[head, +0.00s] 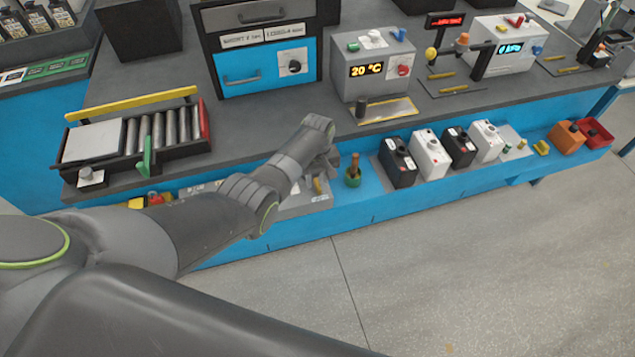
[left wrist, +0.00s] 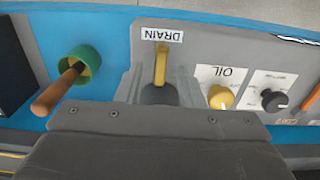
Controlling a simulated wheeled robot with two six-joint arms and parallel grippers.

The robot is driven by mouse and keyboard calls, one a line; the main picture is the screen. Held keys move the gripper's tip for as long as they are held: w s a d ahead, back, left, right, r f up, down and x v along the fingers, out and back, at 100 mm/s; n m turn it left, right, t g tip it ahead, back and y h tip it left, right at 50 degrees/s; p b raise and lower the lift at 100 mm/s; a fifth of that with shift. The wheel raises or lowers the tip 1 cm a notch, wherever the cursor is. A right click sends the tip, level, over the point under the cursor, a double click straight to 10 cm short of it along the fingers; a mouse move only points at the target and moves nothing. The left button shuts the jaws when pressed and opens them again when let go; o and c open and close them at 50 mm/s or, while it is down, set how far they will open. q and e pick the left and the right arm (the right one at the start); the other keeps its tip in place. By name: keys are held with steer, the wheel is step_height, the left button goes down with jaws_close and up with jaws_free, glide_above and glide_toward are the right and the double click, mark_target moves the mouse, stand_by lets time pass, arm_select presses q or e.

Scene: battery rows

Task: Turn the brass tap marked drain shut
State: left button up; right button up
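The brass tap (left wrist: 160,62) is in the left wrist view, mounted on a grey panel directly below an upside-down DRAIN label (left wrist: 162,35). Its yellow lever points along the picture's vertical, towards the label. My left gripper (left wrist: 162,70) is open, with one finger on each side of the lever. Gaps show between the lever and both fingers. The lower part of the tap is partly hidden by the gripper body. In the head view my left gripper (head: 328,160) is low at the bench's front ledge and covers most of the panel. My right gripper is not in view.
A green cup with a wooden handle (left wrist: 75,75) stands close to the left finger in the wrist view. A yellow OIL knob (left wrist: 221,97) and a black knob (left wrist: 271,99) are to the right. Black and white bottles (head: 430,155) line the ledge.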

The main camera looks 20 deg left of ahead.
arm_select(q)
steer(key=shift+f, duration=0.95)
steer(key=shift+c, duration=0.3)
jaws_close()
